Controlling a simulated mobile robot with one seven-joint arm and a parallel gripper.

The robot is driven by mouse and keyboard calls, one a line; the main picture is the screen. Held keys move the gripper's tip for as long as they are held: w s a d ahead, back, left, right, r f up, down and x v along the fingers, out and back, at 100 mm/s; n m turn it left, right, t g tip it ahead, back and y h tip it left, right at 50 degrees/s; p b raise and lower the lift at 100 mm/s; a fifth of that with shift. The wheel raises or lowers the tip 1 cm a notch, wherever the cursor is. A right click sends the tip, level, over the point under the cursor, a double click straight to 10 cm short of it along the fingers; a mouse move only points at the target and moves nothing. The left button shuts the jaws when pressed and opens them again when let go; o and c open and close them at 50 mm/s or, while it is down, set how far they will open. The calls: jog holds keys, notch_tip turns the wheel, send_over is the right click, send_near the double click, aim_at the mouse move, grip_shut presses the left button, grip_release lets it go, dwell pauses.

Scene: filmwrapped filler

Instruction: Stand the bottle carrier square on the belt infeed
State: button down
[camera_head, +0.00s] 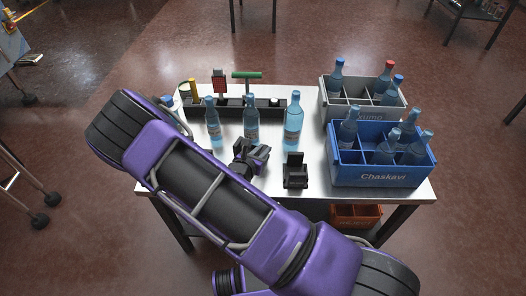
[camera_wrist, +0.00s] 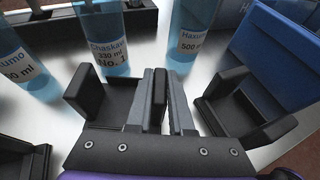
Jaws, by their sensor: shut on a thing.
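Two compartmented bottle crates stand at the table's right: a blue one marked Chaskavi (camera_head: 382,175) and a grey one (camera_head: 341,108) behind it. Both hold bottles; I cannot tell which is the task's carrier. No belt infeed is recognisable. My gripper (camera_head: 250,157) is low over the table, left of the crates and in front of the standing bottles. In the wrist view, my gripper (camera_wrist: 164,100) has its grey fingers close together on a thin black piece (camera_wrist: 160,86). What that piece belongs to is unclear.
Three blue bottles stand near my gripper: left (camera_head: 213,128), middle (camera_head: 251,128) and right (camera_head: 292,127). A black holder (camera_head: 295,173) sits on the white table (camera_head: 318,178) right of my gripper. A black rack (camera_head: 232,112) with tools stands behind the bottles. An orange crate (camera_head: 352,215) is below.

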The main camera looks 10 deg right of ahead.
jog(key=shift+f, duration=0.2)
jog(key=c, duration=0.8)
grip_release()
jog(key=shift+r, duration=0.15)
